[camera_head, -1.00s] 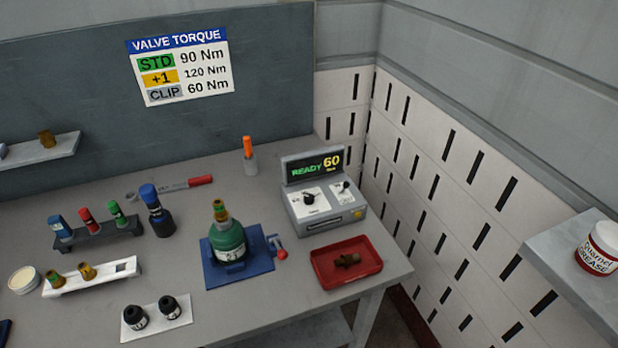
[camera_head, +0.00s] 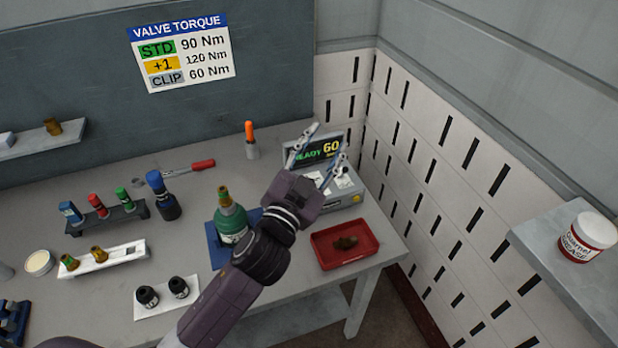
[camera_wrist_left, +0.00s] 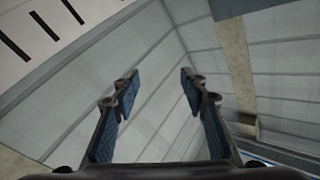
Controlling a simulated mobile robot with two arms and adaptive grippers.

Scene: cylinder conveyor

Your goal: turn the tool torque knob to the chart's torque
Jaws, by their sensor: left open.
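The grey torque controller box (camera_head: 349,188) stands at the back right of the bench. Its display (camera_head: 312,152) reads READY 60 in part, and its knobs are hidden behind my left gripper. My left gripper (camera_head: 322,150) is open and empty in front of the box, with its fingers pointing up; I cannot tell the gap to the box. The left wrist view shows both fingers (camera_wrist_left: 152,88) apart, with only walls beyond. The valve torque chart (camera_head: 182,53) on the back panel lists STD 90 Nm, +1 120 Nm and CLIP 60 Nm. My right gripper is not in view.
A green cylinder (camera_head: 231,221) stands on a blue base (camera_head: 217,250), partly behind my left arm. A red tray (camera_head: 365,234) with a brown part lies at the right. An orange-handled tool (camera_head: 250,134) stands behind. A grease jar (camera_head: 588,237) sits on the right shelf.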

